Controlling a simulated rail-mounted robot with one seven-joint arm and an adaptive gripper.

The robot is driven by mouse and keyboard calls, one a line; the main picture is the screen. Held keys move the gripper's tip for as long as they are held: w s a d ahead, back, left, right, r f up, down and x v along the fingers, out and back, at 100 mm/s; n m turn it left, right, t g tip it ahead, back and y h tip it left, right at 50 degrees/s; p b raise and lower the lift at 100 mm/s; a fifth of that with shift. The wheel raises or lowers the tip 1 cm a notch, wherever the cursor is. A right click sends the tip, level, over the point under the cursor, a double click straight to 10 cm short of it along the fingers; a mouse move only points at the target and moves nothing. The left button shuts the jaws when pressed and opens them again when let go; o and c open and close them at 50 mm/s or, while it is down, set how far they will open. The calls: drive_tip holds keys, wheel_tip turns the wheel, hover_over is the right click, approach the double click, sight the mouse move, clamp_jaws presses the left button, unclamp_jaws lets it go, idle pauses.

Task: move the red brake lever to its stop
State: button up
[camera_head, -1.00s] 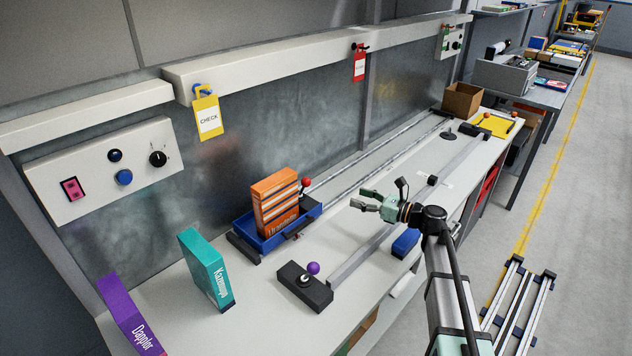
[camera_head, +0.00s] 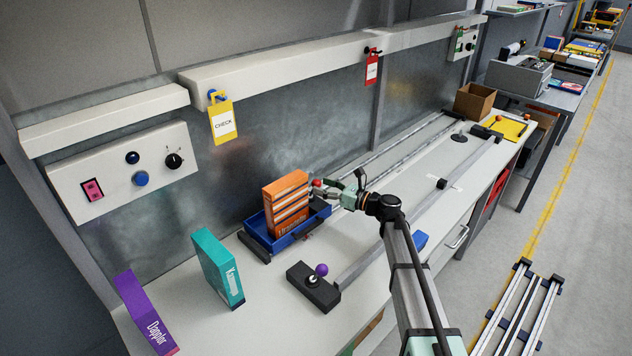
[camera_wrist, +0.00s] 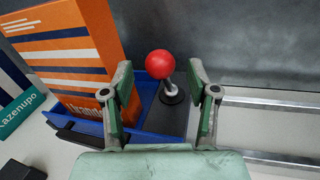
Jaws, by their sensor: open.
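The red brake lever shows in the wrist view as a red ball knob (camera_wrist: 160,64) on a short metal stem with a dark round base. It stands at the right end of the blue tray carriage (camera_head: 284,232), beside the orange box. In the head view the red knob (camera_head: 317,183) is small and partly hidden by my gripper. My gripper (camera_head: 330,190) is open; in the wrist view its two green-padded fingers (camera_wrist: 160,80) stand to the left and right of the lever, apart from it. I cannot tell the exact depth between fingertips and knob.
The orange box (camera_head: 286,205) stands upright in the tray, close to my left finger. Metal rails (camera_wrist: 265,101) run right from the carriage. A black block with a purple knob (camera_head: 321,270), a teal box (camera_head: 218,267) and a purple box (camera_head: 145,316) stand on the bench nearer the camera.

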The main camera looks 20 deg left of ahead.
sight(316, 183)
drive_tip(key=shift+w+a, duration=0.15)
drive_tip(key=shift+a, duration=0.7)
drive_tip(key=shift+w+a, duration=0.15)
drive_tip(key=shift+a, duration=0.65)
clamp_jaws()
drive_tip(key=shift+p, duration=0.3)
